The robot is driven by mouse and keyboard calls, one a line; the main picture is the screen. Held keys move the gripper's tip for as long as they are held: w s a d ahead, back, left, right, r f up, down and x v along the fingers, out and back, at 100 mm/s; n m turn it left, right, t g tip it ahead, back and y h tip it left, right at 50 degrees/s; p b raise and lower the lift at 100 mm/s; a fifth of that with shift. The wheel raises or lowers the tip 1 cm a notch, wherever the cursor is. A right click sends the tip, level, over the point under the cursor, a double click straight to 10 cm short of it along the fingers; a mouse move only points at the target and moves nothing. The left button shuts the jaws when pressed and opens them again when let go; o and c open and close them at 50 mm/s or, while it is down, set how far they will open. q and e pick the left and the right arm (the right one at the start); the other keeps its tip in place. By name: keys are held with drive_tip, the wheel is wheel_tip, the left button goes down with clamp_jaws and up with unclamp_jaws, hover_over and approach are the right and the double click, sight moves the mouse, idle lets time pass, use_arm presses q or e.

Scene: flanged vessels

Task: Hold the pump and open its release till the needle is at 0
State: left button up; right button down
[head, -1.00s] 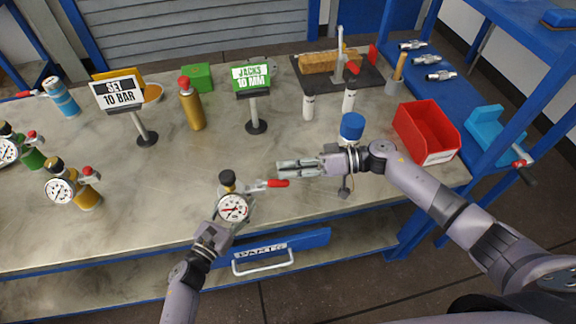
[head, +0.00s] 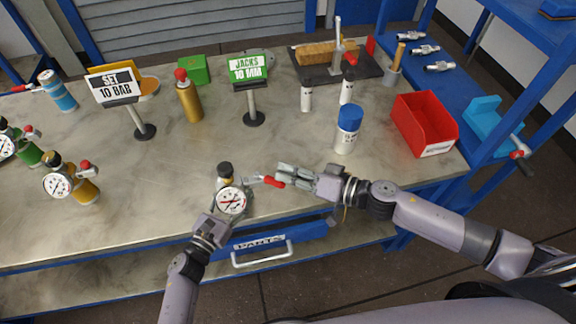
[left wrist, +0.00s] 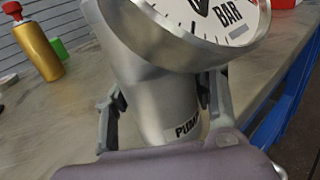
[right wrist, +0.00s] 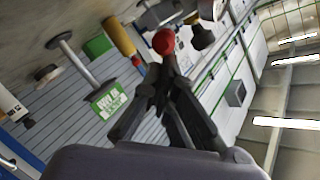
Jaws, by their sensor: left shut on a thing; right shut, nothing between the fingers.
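The silver pump (head: 237,214) stands near the bench's front edge, with a white dial gauge (head: 231,200), a black knob (head: 225,169) and a red-tipped lever (head: 273,182) reaching right. My left gripper (head: 216,222) is shut around its body. The left wrist view shows the fingers on either side of the silver body (left wrist: 150,90), with part of the dial above. The needle reading is too small to tell. My right gripper (head: 281,174) is shut and empty beside the lever's red tip. In the right wrist view, a round red end (right wrist: 163,41) shows just beyond the fingertips.
A blue-capped bottle (head: 347,130) stands behind my right gripper, with a red bin (head: 424,124) farther right. Signs reading "SET 10 BAR" (head: 115,87) and "JACKS 10 MM" (head: 247,67) stand behind. Other gauged vessels (head: 70,185) stand at left. The bench between is clear.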

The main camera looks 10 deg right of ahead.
drive_tip(key=shift+s+a+m+t+h, duration=0.35)
drive_tip(key=shift+s+m+t+h, duration=0.15)
drive_tip(key=shift+m+t+h, duration=0.3)
drive_tip(key=shift+s+a+m+t+h, duration=0.3)
drive_tip(key=shift+s+m+t+h, duration=0.2)
drive_tip(key=shift+m+t+h, duration=0.3)
idle(0.6)
